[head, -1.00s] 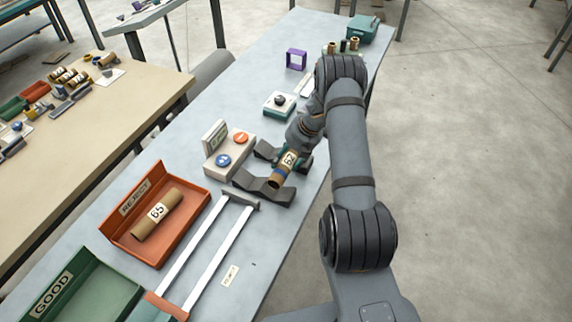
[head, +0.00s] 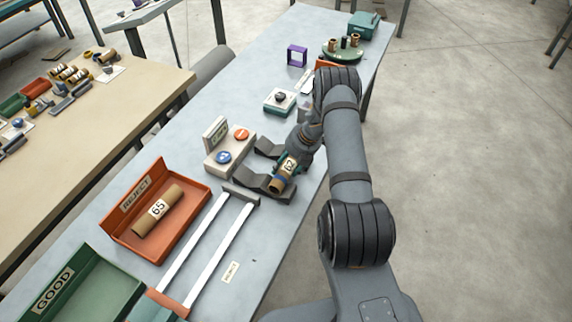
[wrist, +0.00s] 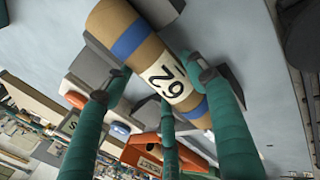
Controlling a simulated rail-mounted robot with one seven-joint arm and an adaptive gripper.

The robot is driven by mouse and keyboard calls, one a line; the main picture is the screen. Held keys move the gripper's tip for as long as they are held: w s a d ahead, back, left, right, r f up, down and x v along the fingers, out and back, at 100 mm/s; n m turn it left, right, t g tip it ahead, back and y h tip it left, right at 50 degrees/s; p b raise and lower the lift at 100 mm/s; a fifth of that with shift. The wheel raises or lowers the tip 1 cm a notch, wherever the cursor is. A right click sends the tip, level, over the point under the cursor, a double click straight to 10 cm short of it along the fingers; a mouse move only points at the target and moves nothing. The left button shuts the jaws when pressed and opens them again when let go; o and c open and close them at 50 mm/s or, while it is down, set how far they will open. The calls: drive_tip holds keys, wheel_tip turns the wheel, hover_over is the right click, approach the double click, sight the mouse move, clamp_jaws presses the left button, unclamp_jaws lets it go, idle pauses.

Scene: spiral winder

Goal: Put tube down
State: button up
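A brown cardboard tube with blue bands (head: 284,178) and a white label reading 62 is in my gripper (head: 291,164). In the wrist view the tube (wrist: 128,38) lies slantwise between my teal fingers (wrist: 160,78), which reach along both of its sides. The dark grey two-part cradle (head: 258,181) is just left of and under the tube in the head view; part of it (wrist: 95,66) shows behind the tube in the wrist view. I cannot tell whether the tube touches the cradle.
A control box (head: 228,157) with blue and orange buttons stands beside the cradle. The orange REJECT tray (head: 190,228) holds a tube marked 65. The green GOOD tray (head: 95,290) shows a bare floor. White rails (head: 215,250) run from an orange-brown end piece.

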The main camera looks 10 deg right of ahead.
drive_tip(key=o, duration=0.3)
drive_tip(key=shift+o, duration=0.2)
drive_tip(key=shift+r, duration=0.1)
drive_tip(key=shift+r+p, duration=0.35)
drive_tip(key=shift+r, duration=0.2)
drive_tip(key=v, duration=1.1)
drive_tip(key=shift+r+b, duration=0.3)
drive_tip(key=shift+b, duration=0.1)
drive_tip(key=shift+s+f, duration=0.1)
drive_tip(key=shift+s, duration=0.05)
drive_tip(key=x, duration=1.2)
drive_tip(key=shift+d+p, duration=0.1)
drive_tip(key=shift+p, duration=0.2)
